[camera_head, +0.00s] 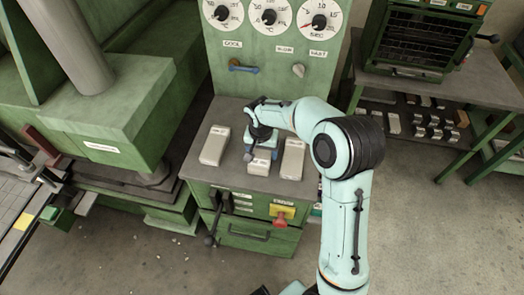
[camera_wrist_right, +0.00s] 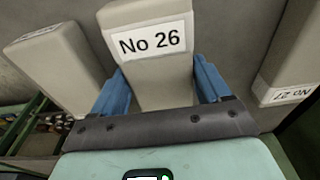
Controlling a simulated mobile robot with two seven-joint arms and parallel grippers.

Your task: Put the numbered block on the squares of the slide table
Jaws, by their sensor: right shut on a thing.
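A pale grey block (camera_head: 259,167) labelled "No 26" in the right wrist view (camera_wrist_right: 152,72) is on or just above the dark console top. My right gripper (camera_head: 262,150) reaches down over it. In the right wrist view its blue fingers (camera_wrist_right: 155,88) are on both sides of the block, shut on it. Similar blocks flank it: one at left (camera_head: 214,146) and one at right (camera_head: 293,159). The right wrist view shows a block labelled "No 27" (camera_wrist_right: 285,85) at its right edge. The grey slide table (camera_head: 14,196), with squares marked on it, shows at the far left. My left gripper is not in view.
The green gauge panel (camera_head: 270,55) rises behind the blocks. The green machine (camera_head: 110,110) stands between console and slide table. Levers and a drawer (camera_head: 257,236) are on the console front. A shelf (camera_head: 420,125) with small blocks is at right. Floor at right is clear.

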